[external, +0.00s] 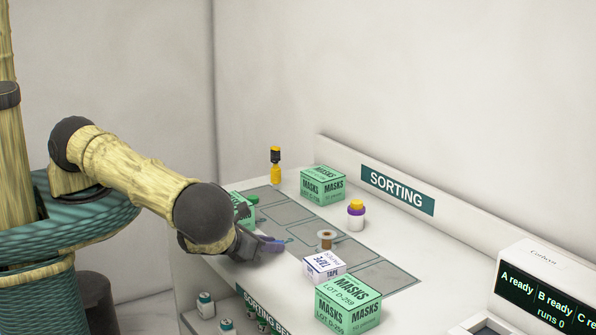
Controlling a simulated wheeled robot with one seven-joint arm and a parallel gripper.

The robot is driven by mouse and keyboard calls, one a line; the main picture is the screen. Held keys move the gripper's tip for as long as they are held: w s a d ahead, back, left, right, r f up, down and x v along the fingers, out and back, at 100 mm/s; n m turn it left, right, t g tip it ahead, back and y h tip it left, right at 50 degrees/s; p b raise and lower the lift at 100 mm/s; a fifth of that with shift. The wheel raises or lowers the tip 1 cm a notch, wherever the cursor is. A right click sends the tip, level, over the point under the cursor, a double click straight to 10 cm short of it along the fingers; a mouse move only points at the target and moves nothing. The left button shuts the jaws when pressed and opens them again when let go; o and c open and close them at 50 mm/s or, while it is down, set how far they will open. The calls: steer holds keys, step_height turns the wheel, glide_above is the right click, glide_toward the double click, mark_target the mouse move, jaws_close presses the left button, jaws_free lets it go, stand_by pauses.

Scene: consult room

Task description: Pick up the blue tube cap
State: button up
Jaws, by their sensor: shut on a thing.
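My gripper (268,245) is low over the near left part of the sorting counter, at the edge of the grey marked squares. It is shut on a small blue thing, the blue tube cap (274,240), of which only a little shows at the fingertips. The wrist and dark gripper body hide much of it. I cannot tell whether the cap touches the counter.
A tape box (324,266) and a brown roll (325,239) stand right of my gripper. Mask boxes stand behind (322,184) and in front (347,304); a green box (243,210) is partly hidden by my arm.

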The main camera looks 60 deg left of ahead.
step_height(320, 180, up, 10)
steer(key=p, duration=0.3)
stand_by(0.3)
stand_by(0.5)
